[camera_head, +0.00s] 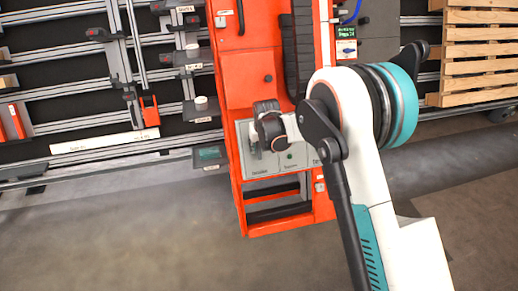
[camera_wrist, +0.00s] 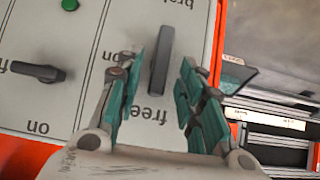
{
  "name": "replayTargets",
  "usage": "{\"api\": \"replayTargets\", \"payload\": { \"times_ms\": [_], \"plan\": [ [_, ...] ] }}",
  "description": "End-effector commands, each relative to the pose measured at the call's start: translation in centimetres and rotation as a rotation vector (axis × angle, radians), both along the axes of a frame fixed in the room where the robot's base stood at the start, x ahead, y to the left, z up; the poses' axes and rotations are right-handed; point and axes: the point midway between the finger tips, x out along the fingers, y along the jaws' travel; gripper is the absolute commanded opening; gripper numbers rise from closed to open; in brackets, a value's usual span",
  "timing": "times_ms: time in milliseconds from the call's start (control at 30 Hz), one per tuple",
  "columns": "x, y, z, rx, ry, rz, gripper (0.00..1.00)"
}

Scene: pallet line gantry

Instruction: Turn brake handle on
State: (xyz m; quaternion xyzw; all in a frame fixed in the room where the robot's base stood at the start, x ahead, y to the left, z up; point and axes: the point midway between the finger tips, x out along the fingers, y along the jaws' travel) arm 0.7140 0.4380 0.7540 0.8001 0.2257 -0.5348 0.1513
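The brake handle (camera_wrist: 161,62) is a dark grey bar on a light grey panel, with upside-down lettering starting "brak" above it and "free" below it. It runs nearly upright in the wrist view, its lower end towards "free". My gripper (camera_wrist: 162,80) is open, with one teal-padded finger on each side of the handle in the picture. Gaps show on both sides, and I cannot tell how deep the fingers reach. In the head view, my gripper (camera_head: 268,132) is in front of the panel (camera_head: 290,163) and hides the handle.
A second dark handle (camera_wrist: 37,71) sits left on the panel, with "on" below it and a green button (camera_wrist: 69,4) above. The panel is on an orange machine (camera_head: 243,75). Rails (camera_head: 119,45) stand left, a pallet stack (camera_head: 478,50) right. Floor (camera_head: 120,240) in front is clear.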

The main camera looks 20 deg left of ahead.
Motion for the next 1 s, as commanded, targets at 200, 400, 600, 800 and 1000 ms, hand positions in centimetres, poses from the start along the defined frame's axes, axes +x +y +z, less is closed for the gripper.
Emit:
{"api": "replayTargets", "payload": {
  "times_ms": [200,400,600,800,1000],
  "plan": [
    [0.33,0.19,-0.92,0.0,0.0,0.0,0.35],
    [0.34,0.2,-0.9,0.0,0.0,0.0,0.35],
    [0.34,0.19,-0.89,0.0,0.0,0.0,0.0],
    [0.32,0.21,-0.89,-0.001,-0.001,0.001,0.0],
    [0.25,0.33,-0.89,-0.025,-0.015,0.016,0.0]
  ]
}}
